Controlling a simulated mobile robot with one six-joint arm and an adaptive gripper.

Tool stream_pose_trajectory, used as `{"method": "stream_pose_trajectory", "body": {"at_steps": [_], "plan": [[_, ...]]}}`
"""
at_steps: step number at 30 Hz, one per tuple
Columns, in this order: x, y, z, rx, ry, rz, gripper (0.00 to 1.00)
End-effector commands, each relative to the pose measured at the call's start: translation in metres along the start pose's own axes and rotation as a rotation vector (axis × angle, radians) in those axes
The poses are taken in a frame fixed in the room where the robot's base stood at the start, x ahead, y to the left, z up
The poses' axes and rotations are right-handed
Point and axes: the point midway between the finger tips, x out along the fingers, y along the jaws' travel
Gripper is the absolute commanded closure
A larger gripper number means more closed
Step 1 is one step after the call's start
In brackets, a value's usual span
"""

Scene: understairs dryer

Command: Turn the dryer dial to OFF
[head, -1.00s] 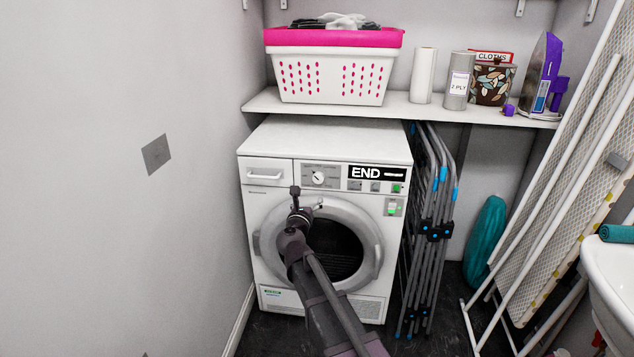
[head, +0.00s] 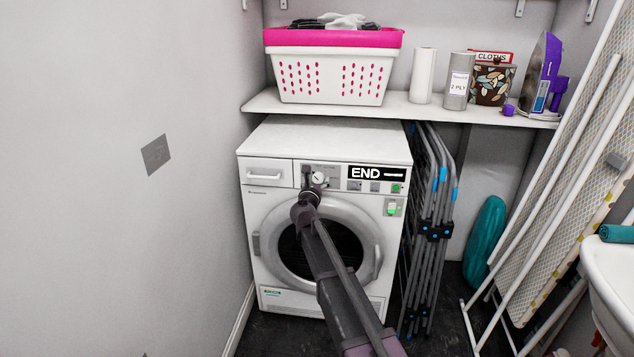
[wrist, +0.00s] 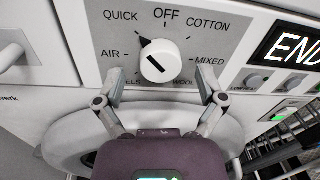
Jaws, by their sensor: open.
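The dryer dial (wrist: 160,61) is a round white knob with a dark slot and a black pointer, on a grey panel. Its pointer is up-left, toward the QUICK label; the OFF label (wrist: 167,13) is at the top, to the right of that. My gripper (wrist: 159,78) is open, with one finger left and one right of the dial, and gaps show between them and the knob. In the head view my gripper (head: 312,186) is at the dial (head: 319,179) and partly covers the panel. The dryer (head: 270,215) stands under a shelf, its display reading END.
A detergent drawer (head: 266,173) is left of the dial panel. The display (head: 377,173) and buttons are to its right. The round door (head: 365,225) is below. A folded airer (head: 430,230) stands close on the dryer's right; a wall is on the left.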

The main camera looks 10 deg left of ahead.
Motion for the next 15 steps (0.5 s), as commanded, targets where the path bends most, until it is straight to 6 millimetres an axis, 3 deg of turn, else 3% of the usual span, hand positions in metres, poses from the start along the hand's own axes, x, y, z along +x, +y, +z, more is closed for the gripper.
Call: {"method": "stream_pose_trajectory", "body": {"at_steps": [13, 15], "plan": [[0.0066, -0.0001, 0.0000, 0.000, 0.000, 0.000, 0.11], [0.0066, -0.0001, 0.0000, 0.000, 0.000, 0.000, 0.29]]}}
